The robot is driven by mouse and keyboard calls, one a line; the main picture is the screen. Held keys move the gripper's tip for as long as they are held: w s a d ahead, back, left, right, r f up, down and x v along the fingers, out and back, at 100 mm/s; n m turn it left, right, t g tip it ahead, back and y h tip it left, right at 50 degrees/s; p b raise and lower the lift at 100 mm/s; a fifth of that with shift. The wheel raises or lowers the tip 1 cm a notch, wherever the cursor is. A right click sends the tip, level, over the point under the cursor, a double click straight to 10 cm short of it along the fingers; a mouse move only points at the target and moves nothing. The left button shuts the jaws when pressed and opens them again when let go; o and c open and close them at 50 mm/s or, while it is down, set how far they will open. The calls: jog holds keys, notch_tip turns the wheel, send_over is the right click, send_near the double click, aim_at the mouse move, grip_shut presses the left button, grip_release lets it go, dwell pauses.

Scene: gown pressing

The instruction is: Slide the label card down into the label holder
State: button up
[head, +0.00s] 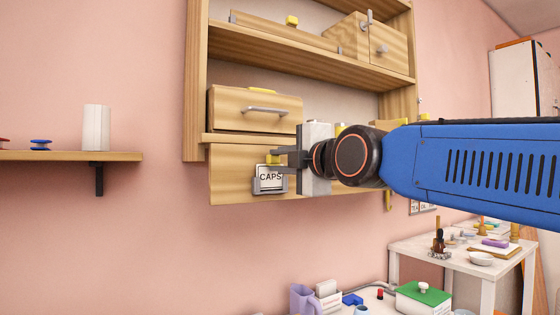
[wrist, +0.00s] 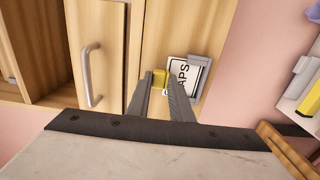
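The label card (head: 270,176) is white, reads CAPS and has a yellow tab (wrist: 159,78) at its upper end. It stands upright at the front of the lower wooden drawer, with its lower part in the grey label holder (head: 270,187). The card (wrist: 180,69) and holder (wrist: 198,77) also show in the wrist view. The card's lower edge is hidden by the holder.
The upper drawer (head: 252,110) with a bar handle is just above my gripper. A wall shelf (head: 70,156) with a white cylinder is at the left. A cluttered white table (head: 425,250) stands at the lower right.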

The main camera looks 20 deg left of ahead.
jog(key=o, duration=0.5)
jog(key=v, duration=1.7)
jog(key=w+d+f+m+g+h, duration=0.15)
jog(key=d+f+m+h, duration=0.25)
jog(key=d+f+m, duration=0.55)
jog(key=w+d+f+m+h, duration=0.2)
jog(key=d+f+m+h, duration=0.2)
jog(key=d+f, duration=0.9)
jog(key=s+d+f+m+g+h, duration=0.1)
jog(key=s+d+f+m, duration=0.3)
jog(key=f, duration=0.5)
jog(key=s+d+f+m+g+h, duration=0.2)
jog(key=s+d+f+m, duration=0.3)
jog(key=f, duration=0.4)
jog(key=s+d+f+m+g+h, duration=0.2)
jog(key=s+d+f+m, duration=0.3)
jog(key=f, duration=0.4)
jog(key=shift+d+f+g+h, duration=0.25)
jog(key=shift+d+f+h, duration=0.1)
jog(key=shift+d, duration=0.1)
